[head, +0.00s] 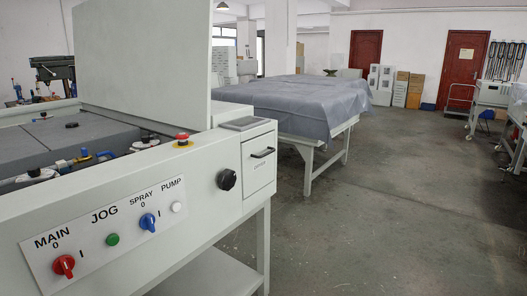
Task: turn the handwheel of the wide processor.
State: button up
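The wide processor (160,220) is a pale grey machine filling the left side of the head view, with its upright lid panel (150,60) raised. A round black knob (227,179) sits on its front face, right of the control panel, and looks like the handwheel. My gripper is not in view, so its place relative to the knob and its state do not show.
The control panel (105,240) has a red MAIN switch (64,265), green JOG button (112,240) and blue SPRAY switch (148,221). A red stop button (182,139) is on top. A drawer (258,170) is beside the knob. Floor (400,220) at right is clear.

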aim_at(226, 180)
jog(key=u, duration=1.45)
jog(key=l+z, duration=0.35)
jog(key=l, duration=0.25)
jog(key=l+z, duration=0.35)
jog(key=l, duration=0.25)
jog(key=i+j+z, duration=0.15)
jog(key=i, duration=0.3)
